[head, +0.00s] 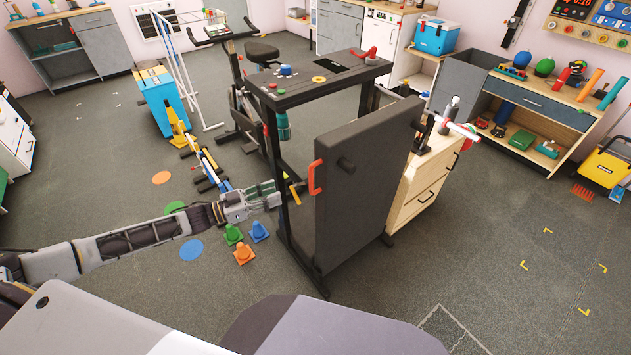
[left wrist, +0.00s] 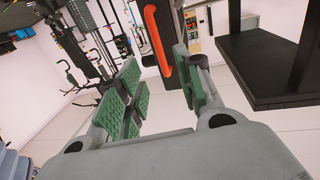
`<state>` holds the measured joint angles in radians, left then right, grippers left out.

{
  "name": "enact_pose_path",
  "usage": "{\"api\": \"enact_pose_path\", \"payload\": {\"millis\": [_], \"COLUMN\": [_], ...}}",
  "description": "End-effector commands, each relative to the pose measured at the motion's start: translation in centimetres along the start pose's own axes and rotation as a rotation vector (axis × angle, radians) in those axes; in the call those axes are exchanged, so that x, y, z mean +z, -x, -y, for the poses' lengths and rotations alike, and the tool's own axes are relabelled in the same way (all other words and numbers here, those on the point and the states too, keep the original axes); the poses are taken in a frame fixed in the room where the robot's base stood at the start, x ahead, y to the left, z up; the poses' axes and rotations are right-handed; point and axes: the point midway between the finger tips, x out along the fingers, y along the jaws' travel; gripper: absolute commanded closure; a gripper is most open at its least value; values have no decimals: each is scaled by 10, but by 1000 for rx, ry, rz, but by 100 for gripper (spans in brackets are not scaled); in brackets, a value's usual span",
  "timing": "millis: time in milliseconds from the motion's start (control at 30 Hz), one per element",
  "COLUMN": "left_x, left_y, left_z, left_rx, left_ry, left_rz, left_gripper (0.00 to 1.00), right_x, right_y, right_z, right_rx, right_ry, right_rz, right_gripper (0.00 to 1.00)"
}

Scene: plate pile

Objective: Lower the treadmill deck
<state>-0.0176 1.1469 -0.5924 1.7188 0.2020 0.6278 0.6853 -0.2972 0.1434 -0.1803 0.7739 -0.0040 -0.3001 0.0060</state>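The treadmill deck (head: 365,185) is a dark slab folded up, standing nearly upright against the treadmill frame (head: 300,92). A red handle (head: 315,177) sits on its left edge; it also shows in the left wrist view (left wrist: 158,40). A small yellow lever (head: 295,193) shows on the frame beside the deck. My left gripper (head: 279,193) is left of the handle. In the left wrist view its green-padded fingers (left wrist: 162,80) are open and empty, with the handle ahead between their tips, seemingly not touching. My right gripper is not in view.
Small cones (head: 244,254) stand on the floor below my left arm. A wooden drawer unit (head: 425,180) stands right behind the deck. An exercise bike (head: 245,100) is behind the treadmill. The floor (head: 480,260) at front right is clear, with yellow corner marks.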

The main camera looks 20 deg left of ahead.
Motion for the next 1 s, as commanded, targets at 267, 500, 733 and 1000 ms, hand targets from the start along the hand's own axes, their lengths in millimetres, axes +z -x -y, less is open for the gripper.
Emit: {"api": "enact_pose_path", "payload": {"millis": [267,500,733,1000], "left_x": [-3,-3,-3,-3], "left_y": [0,-2,-10,-30], "left_z": [-3,-2,-2,-2], "left_rx": [9,9,9,9], "left_ry": [3,3,2,1], "left_rz": [-4,-4,-5,-5], "left_gripper": [65,65,65,65], "right_x": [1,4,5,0], "right_y": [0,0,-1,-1], "right_z": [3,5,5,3], "right_rx": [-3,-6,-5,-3], "right_ry": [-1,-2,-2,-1], "right_rz": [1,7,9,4], "right_gripper": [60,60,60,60]}}
